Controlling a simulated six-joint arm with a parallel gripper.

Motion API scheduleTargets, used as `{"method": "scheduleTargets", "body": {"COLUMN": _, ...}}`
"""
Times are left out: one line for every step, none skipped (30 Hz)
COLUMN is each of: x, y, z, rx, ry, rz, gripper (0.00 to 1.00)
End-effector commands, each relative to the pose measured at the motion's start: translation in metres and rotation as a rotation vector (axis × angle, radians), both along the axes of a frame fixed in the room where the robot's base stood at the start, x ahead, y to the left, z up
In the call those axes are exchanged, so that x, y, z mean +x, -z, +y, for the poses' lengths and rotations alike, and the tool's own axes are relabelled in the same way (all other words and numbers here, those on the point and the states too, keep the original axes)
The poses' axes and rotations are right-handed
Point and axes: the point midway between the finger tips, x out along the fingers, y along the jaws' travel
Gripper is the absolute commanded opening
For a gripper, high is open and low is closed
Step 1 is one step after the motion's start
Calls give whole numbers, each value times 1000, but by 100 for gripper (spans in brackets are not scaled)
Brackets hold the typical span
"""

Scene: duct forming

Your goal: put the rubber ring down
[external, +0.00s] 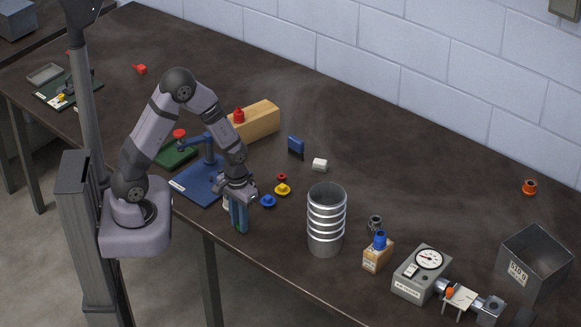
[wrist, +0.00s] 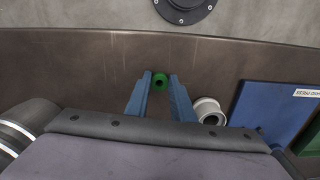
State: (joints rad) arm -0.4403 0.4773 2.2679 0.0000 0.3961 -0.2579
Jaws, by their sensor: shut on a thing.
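My gripper (external: 238,226) points down near the table's front edge, to the right of the blue mat. In the wrist view its blue fingers (wrist: 160,78) are shut on a small green ring (wrist: 160,83), which shows between the fingertips. I take this to be the rubber ring. The fingers hide the ring in the external view. I cannot tell whether it touches the table.
A white-grey round part (wrist: 208,110) stands close beside the fingers. The blue mat (external: 196,191) with a stand lies to the left. Blue (external: 268,201), yellow (external: 282,189) and red (external: 281,177) pieces lie right, before a ribbed metal duct (external: 326,222).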

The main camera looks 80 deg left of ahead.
Motion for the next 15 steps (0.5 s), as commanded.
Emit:
{"method": "scheduleTargets", "body": {"x": 0, "y": 2, "z": 0, "rx": 0, "ry": 0, "rz": 0, "gripper": 1}}
{"method": "scheduleTargets", "body": {"x": 0, "y": 3, "z": 0, "rx": 0, "ry": 0, "rz": 0, "gripper": 1}}
{"method": "scheduleTargets", "body": {"x": 0, "y": 4, "z": 0, "rx": -1, "ry": 0, "rz": 1, "gripper": 1}}
{"method": "scheduleTargets", "body": {"x": 0, "y": 5, "z": 0, "rx": -1, "ry": 0, "rz": 1, "gripper": 1}}
{"method": "scheduleTargets", "body": {"x": 0, "y": 4, "z": 0, "rx": 0, "ry": 0, "rz": 0, "gripper": 26}}
{"method": "scheduleTargets", "body": {"x": 0, "y": 4, "z": 0, "rx": 0, "ry": 0, "rz": 0, "gripper": 36}}
{"method": "scheduleTargets", "body": {"x": 0, "y": 4, "z": 0, "rx": 0, "ry": 0, "rz": 0, "gripper": 40}}
{"method": "scheduleTargets", "body": {"x": 0, "y": 4, "z": 0, "rx": 0, "ry": 0, "rz": 0, "gripper": 40}}
{"method": "scheduleTargets", "body": {"x": 0, "y": 4, "z": 0, "rx": 0, "ry": 0, "rz": 0, "gripper": 40}}
{"method": "scheduleTargets", "body": {"x": 0, "y": 4, "z": 0, "rx": 0, "ry": 0, "rz": 0, "gripper": 40}}
{"method": "scheduleTargets", "body": {"x": 0, "y": 4, "z": 0, "rx": 0, "ry": 0, "rz": 0, "gripper": 40}}
{"method": "scheduleTargets", "body": {"x": 0, "y": 4, "z": 0, "rx": 0, "ry": 0, "rz": 0, "gripper": 40}}
{"method": "scheduleTargets", "body": {"x": 0, "y": 4, "z": 0, "rx": 0, "ry": 0, "rz": 0, "gripper": 40}}
{"method": "scheduleTargets", "body": {"x": 0, "y": 4, "z": 0, "rx": 0, "ry": 0, "rz": 0, "gripper": 40}}
{"method": "scheduleTargets", "body": {"x": 0, "y": 4, "z": 0, "rx": 0, "ry": 0, "rz": 0, "gripper": 40}}
